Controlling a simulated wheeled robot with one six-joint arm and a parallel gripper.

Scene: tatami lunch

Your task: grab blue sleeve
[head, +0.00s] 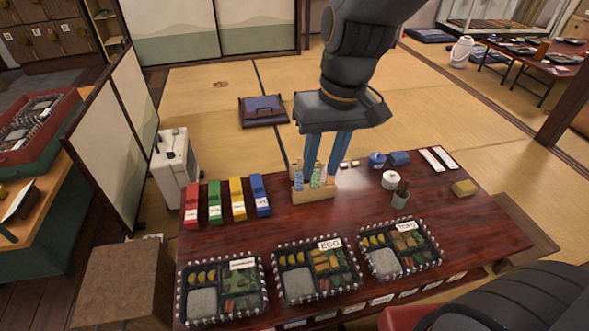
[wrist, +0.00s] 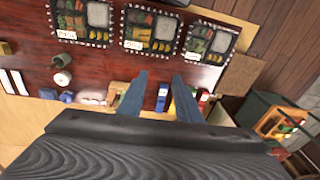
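A small light wooden holder (head: 313,194) stands on the dark red table, with patterned sleeves upright in it. A blue patterned sleeve (head: 298,182) is at its left and a green one (head: 316,178) near its middle. My gripper (head: 322,172) is directly above or at the holder, its two blue fingers apart. The fingertips overlap the sleeves, and I cannot tell whether they touch. In the wrist view the open fingers (wrist: 158,82) show no object clearly held between them. The holder (wrist: 117,88) is partly hidden there behind one finger.
Red, green, yellow and blue (head: 260,195) labelled blocks stand left of the holder. Bento trays (head: 306,297) line the front edge. The table between holder and trays is clear.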

